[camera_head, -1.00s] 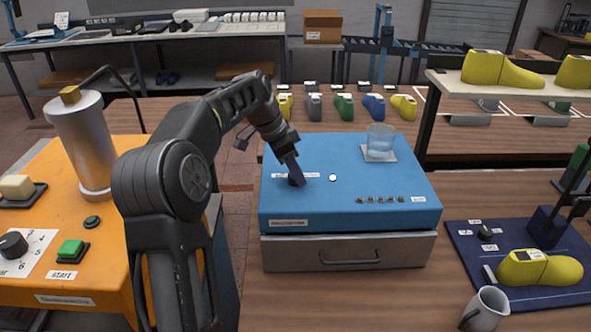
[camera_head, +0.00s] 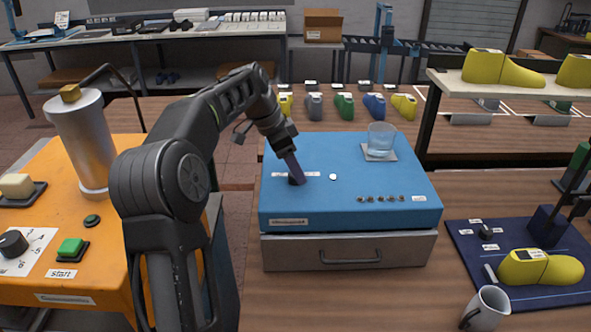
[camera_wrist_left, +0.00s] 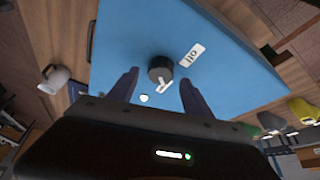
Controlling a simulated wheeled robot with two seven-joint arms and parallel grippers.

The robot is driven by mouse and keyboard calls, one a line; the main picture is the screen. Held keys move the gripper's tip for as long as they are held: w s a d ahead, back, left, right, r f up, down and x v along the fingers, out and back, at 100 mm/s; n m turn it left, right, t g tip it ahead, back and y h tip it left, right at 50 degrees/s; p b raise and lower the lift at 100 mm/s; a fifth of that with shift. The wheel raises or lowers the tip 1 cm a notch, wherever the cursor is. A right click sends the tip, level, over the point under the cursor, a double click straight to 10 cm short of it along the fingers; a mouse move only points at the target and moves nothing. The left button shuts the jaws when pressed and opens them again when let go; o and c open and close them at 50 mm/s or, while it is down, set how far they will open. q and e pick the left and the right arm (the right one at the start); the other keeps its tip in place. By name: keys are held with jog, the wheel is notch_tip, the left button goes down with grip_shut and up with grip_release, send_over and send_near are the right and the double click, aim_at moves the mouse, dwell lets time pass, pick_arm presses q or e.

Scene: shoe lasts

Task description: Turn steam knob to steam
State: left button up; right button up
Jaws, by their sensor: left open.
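A small black knob (camera_wrist_left: 160,67) with a white pointer mark sits on top of the blue box (camera_wrist_left: 115,45). In the head view the box top (camera_head: 340,205) is in full view, but the knob (camera_head: 294,181) is mostly hidden by my gripper. My left gripper (camera_head: 297,182) reaches down to the knob at the box's left part. In the left wrist view its two fingers (camera_wrist_left: 158,78) are open, one on each side of the knob. I cannot tell whether they touch it. A white label (camera_wrist_left: 193,54) lies beside the knob. My right gripper is not in view.
A glass (camera_head: 381,140) stands at the box's back right, and several small knobs (camera_head: 382,199) line its front right. A drawer (camera_head: 300,254) is below. A mug (camera_head: 485,309) and yellow shoe last (camera_head: 540,268) are at right. An orange station (camera_head: 110,255) is at left.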

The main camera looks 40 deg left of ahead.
pick_arm(q)
jog(key=v, duration=0.6)
jog(key=shift+r, duration=0.15)
jog(key=shift+s, duration=0.1)
